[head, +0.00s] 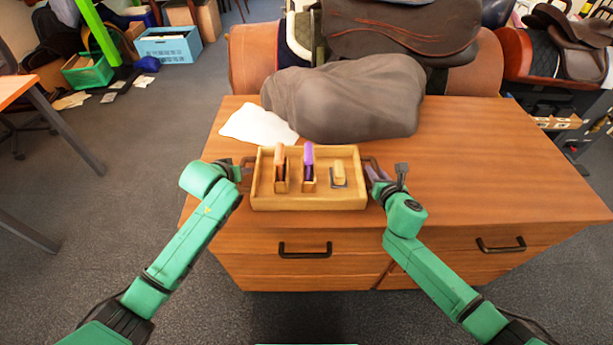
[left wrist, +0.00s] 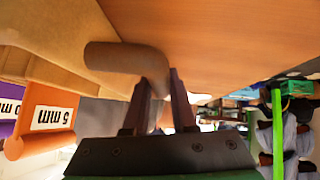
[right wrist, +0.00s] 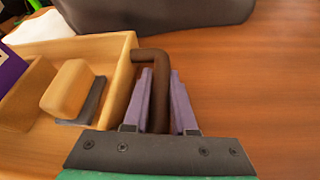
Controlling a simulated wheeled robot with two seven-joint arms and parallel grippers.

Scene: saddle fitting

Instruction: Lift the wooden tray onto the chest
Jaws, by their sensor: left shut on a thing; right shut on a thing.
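The wooden tray (head: 308,202) is over the front part of the chest top (head: 500,190); I cannot tell whether it touches the wood. It looks about level. It holds an orange-topped piece (head: 280,160), labelled "5 mm" in the left wrist view (left wrist: 50,115), a purple-topped piece (head: 308,160), and a wooden block on a dark base (head: 339,174). My left gripper (head: 243,167) is shut on the tray's left handle (left wrist: 125,58). My right gripper (head: 374,170) is shut on its right handle, a brown bar in the right wrist view (right wrist: 152,65).
A large grey-brown covered bundle (head: 345,100) lies on the chest behind the tray. A white sheet (head: 258,125) lies at the back left. The chest top to the right is clear. Saddles on stands (head: 400,28) are behind, and an orange table (head: 22,95) is at the left.

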